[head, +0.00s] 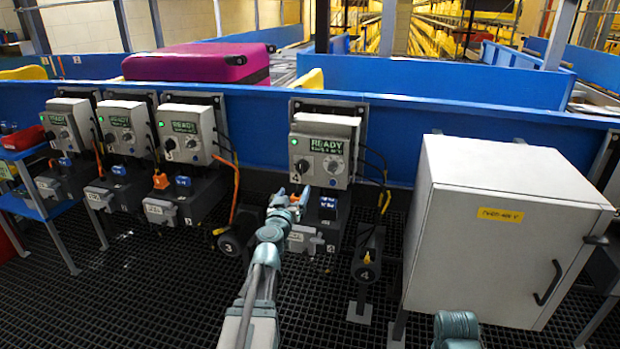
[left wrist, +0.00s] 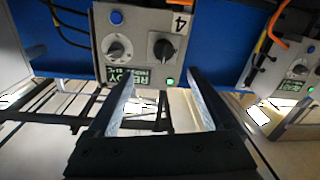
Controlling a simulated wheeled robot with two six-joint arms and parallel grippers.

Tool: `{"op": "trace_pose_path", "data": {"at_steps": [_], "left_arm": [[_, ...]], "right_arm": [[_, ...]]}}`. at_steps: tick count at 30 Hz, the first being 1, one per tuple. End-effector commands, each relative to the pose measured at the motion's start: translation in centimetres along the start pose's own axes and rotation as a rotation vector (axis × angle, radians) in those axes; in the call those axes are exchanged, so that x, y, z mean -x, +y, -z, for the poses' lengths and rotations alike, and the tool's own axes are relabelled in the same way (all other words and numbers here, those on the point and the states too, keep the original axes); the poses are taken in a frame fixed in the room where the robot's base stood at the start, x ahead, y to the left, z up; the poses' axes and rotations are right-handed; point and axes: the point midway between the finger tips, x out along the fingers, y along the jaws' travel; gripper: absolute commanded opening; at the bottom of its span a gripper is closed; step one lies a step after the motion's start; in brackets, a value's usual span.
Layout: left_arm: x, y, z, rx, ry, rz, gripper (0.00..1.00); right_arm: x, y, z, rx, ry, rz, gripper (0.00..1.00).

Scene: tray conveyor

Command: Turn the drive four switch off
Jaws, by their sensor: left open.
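The drive four control box (head: 325,150) is grey with a green-lit READY display and hangs on the blue conveyor side. In the left wrist view the box (left wrist: 143,22) appears upside down with a "4" label. It carries a black rotary switch (left wrist: 163,48), a grey dial (left wrist: 116,50), a blue button (left wrist: 116,17) and a lit green lamp (left wrist: 170,82). The black switch also shows in the head view (head: 303,166). My left gripper (head: 290,198) is open and empty, just below and in front of the box, apart from the switch; its fingers (left wrist: 160,100) point toward the box.
Several similar READY boxes, including one near drive 3 (head: 188,135), line the blue conveyor wall to the left. A large grey cabinet (head: 470,250) stands at right. A motor marked 4 (head: 366,262) is below. A magenta suitcase (head: 195,66) lies on the conveyor.

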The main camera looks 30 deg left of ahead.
Motion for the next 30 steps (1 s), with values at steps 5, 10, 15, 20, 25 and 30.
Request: {"op": "trace_pose_path", "data": {"at_steps": [5, 10, 15, 20, 25, 30], "left_arm": [[0.0, -0.7, 0.1, 0.002, 0.006, 0.017, 0.86], [-0.6, -0.6, 0.1, 0.002, 0.006, 0.015, 0.86], [-2.2, -0.6, 0.1, 0.002, 0.005, 0.014, 0.86], [-5.0, -0.7, 0.1, 0.002, 0.005, 0.014, 0.86], [-8.5, -0.8, 0.1, 0.002, 0.005, 0.014, 0.86], [-11.8, -0.7, 0.1, 0.002, 0.005, 0.014, 0.86]], "right_arm": [[-0.1, 0.0, 0.0, 0.000, 0.000, 0.000, 0.50], [-0.1, 0.0, 0.0, 0.000, 0.000, 0.000, 0.50], [-0.1, 0.0, 0.0, 0.000, 0.000, 0.000, 0.50], [-0.1, 0.0, 0.0, 0.000, 0.000, 0.000, 0.50], [-0.1, 0.0, 0.0, 0.000, 0.000, 0.000, 0.50], [-0.1, 0.0, 0.0, 0.000, 0.000, 0.000, 0.50]]}}
